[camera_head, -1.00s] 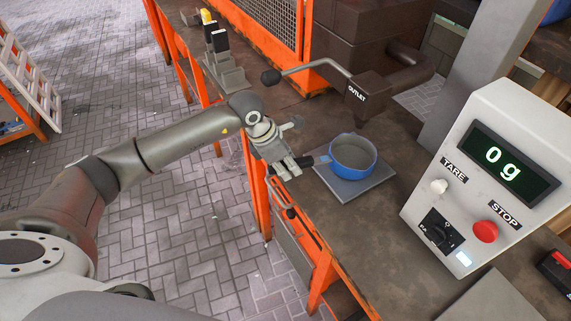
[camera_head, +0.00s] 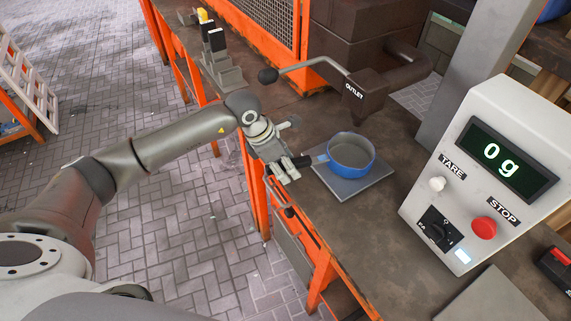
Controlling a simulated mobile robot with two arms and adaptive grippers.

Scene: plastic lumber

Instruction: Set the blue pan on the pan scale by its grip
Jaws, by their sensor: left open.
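The blue pan (camera_head: 366,166) stands upright on the grey plate of the pan scale (camera_head: 349,191), below the outlet. Its short grip (camera_head: 320,159) points left, toward my left gripper (camera_head: 293,168). My left gripper is open, with its fingertips close to the dark end of the grip at the bench's front edge. I cannot tell whether a finger touches the grip. The display (camera_head: 502,158) on the white control box reads 0 g. My right gripper is not in view.
The outlet pipe (camera_head: 368,95) with its lever (camera_head: 318,66) hangs over the bench just behind the pan. The control box (camera_head: 450,185) with a red stop button (camera_head: 484,228) stands at the right. An orange frame (camera_head: 322,262) runs along the bench's front.

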